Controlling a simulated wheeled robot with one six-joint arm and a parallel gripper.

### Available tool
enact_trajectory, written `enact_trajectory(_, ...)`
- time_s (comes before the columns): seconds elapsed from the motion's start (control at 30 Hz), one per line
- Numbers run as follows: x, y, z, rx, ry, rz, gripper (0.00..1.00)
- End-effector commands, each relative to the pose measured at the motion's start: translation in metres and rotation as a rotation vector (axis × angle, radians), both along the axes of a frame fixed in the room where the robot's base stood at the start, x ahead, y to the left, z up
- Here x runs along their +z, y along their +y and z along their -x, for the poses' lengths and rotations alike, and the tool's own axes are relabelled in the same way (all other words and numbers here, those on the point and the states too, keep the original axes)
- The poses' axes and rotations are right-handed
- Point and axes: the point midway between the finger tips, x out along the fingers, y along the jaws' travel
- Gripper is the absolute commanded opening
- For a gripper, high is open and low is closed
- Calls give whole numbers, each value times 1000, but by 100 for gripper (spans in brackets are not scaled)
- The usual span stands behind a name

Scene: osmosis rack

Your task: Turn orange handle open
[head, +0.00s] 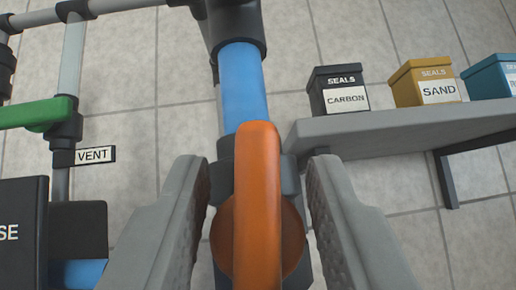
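The orange handle (257,205) is in the lower middle of the head view, on a grey valve body with a round orange part behind it. It is long and points up the picture, in line with the blue pipe (243,85) above it. My gripper (262,175) is open, with one grey finger on each side of the handle. A gap shows between each finger and the handle, so neither visibly touches it. The lower end of the handle is cut off by the picture's edge.
A green handle (38,113) and a VENT label (95,155) are at the left. A dark box (22,235) stands at the lower left. A grey bench (400,133) at the right carries black CARBON (338,90), yellow SAND (425,83) and blue (492,77) boxes.

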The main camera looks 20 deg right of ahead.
Motion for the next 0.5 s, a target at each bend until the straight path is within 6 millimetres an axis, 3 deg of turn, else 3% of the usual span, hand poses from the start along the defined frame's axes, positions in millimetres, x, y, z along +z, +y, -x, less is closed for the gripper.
enact_trajectory(0.37, 3, -1, -2, 0, -1, 0, 34)
enact_trajectory(0.5, 3, -1, -2, 0, -1, 0, 6)
